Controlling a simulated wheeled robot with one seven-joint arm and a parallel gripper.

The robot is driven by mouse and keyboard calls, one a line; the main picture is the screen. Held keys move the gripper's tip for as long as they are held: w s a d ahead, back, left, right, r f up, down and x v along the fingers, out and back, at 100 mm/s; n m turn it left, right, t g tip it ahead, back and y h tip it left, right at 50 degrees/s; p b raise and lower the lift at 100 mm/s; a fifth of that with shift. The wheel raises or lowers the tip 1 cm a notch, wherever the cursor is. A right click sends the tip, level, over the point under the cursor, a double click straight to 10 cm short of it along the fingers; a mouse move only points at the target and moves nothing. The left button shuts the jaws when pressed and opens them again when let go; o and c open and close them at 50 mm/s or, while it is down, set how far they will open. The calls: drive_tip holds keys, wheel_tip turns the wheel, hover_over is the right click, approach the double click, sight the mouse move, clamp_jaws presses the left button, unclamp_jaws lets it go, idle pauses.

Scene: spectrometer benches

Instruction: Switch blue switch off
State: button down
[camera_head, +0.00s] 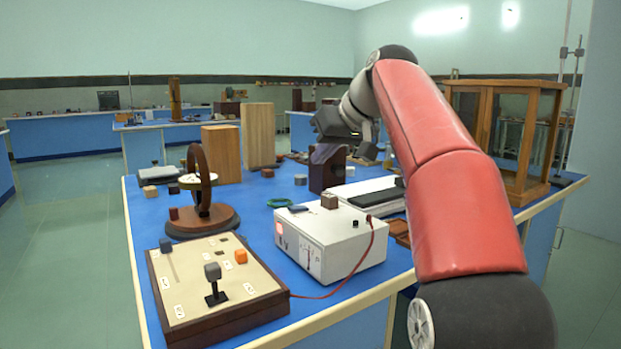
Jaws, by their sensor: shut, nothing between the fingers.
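A wooden control board (270,297) with a cream top lies at the near left of the blue bench. On it stand a dark lever switch with a grey knob (213,271), a flat grey-blue lever (166,246) at the back left and an orange block (241,257). No switch shows as clearly blue, so I cannot tell which is the blue one or its setting. My gripper (367,152) is shut and empty, raised above the back of the bench, far from the board.
A white meter box (345,247) with a red wire stands right of the board. Behind the board is a ring instrument on a round wooden base (203,222). Wooden blocks (258,135) and a glass-sided cabinet (540,140) stand farther back. Floor (70,230) at left is clear.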

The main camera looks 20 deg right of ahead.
hover_over(305, 213)
drive_tip(key=f, duration=0.4)
drive_tip(key=f+b, duration=0.1)
drive_tip(key=f, duration=0.1)
drive_tip(key=shift+s+a+f, duration=0.1)
drive_tip(key=shift+s+a, duration=0.2)
drive_tip(key=shift+s, duration=0.05)
drive_tip(key=f, duration=0.1)
drive_tip(key=f+b, duration=0.1)
drive_tip(key=shift+w+a+f, duration=0.15)
drive_tip(key=shift+a+f, duration=0.1)
drive_tip(key=shift+f, duration=0.1)
drive_tip(key=shift+a+f, duration=0.1)
drive_tip(key=shift+f, duration=0.7)
drive_tip(key=shift+a+f+h+b, duration=0.1)
drive_tip(key=shift+f+h+b, duration=0.2)
drive_tip(key=shift+f+b, duration=0.1)
drive_tip(key=shift+w+d+r+p, duration=0.1)
drive_tip(key=shift+d+p, duration=0.1)
drive_tip(key=shift+d, duration=0.2)
drive_tip(key=shift+w+d+r+p, duration=0.1)
drive_tip(key=shift+d+p, duration=0.1)
drive_tip(key=shift+d, duration=0.2)
